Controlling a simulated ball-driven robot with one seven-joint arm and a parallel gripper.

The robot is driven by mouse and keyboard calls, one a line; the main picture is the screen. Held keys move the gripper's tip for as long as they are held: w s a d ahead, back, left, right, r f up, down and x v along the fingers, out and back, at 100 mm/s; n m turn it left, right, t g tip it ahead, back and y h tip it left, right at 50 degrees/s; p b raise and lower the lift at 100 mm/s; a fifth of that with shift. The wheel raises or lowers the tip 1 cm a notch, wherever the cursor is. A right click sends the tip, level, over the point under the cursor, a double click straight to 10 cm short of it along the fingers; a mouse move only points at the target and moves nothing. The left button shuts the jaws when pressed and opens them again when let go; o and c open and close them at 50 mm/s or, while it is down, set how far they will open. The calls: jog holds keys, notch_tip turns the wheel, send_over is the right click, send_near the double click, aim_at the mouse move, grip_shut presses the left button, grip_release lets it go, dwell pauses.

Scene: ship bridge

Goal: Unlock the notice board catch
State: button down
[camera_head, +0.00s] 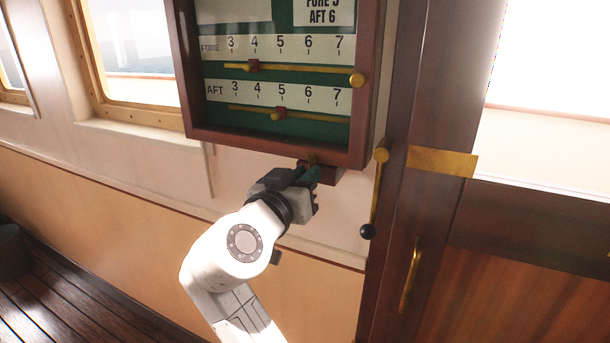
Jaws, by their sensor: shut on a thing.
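The notice board (184,75) is a dark wooden framed case on the wall, with a green back and two number scales marked FORE and AFT. Its catch (313,160) is a small brass piece at the lower edge of the frame, above a small dark wooden block (328,174). My gripper (310,172) is at the catch, reaching up from below, and is shut on it. The fingers hide most of the catch, so its exact angle cannot be told.
Right of the board, a brass lever (376,190) with a black knob hangs on the dark door post (400,130). A wooden door with a brass handle (411,275) stands further right. A window (135,55) is at the left.

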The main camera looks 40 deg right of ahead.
jog(key=n+p, duration=0.1)
jog(key=n, duration=0.1)
jog(key=n+p, duration=0.2)
jog(key=n, duration=0.1)
jog(key=w+n+p, duration=0.1)
jog(key=n, duration=0.2)
jog(key=shift+a+p, duration=0.2)
jog(key=shift+p, duration=0.1)
jog(key=n+p, duration=0.2)
jog(key=n, duration=0.1)
jog(key=n+p, duration=0.1)
jog(key=shift+f+n, duration=0.3)
jog(key=shift+w+a+f+n+p, duration=0.1)
jog(key=shift+f+n+p, duration=0.1)
jog(key=shift+n+p, duration=0.65)
jog(key=shift+f+n+p, duration=0.2)
jog(key=shift+n+p, duration=0.55)
jog(key=shift+n, duration=0.2)
jog(key=c, duration=1.3)
grip_release()
jog(key=b+v, duration=0.3)
jog(key=v, duration=0.7)
jog(key=shift+a, duration=0.35)
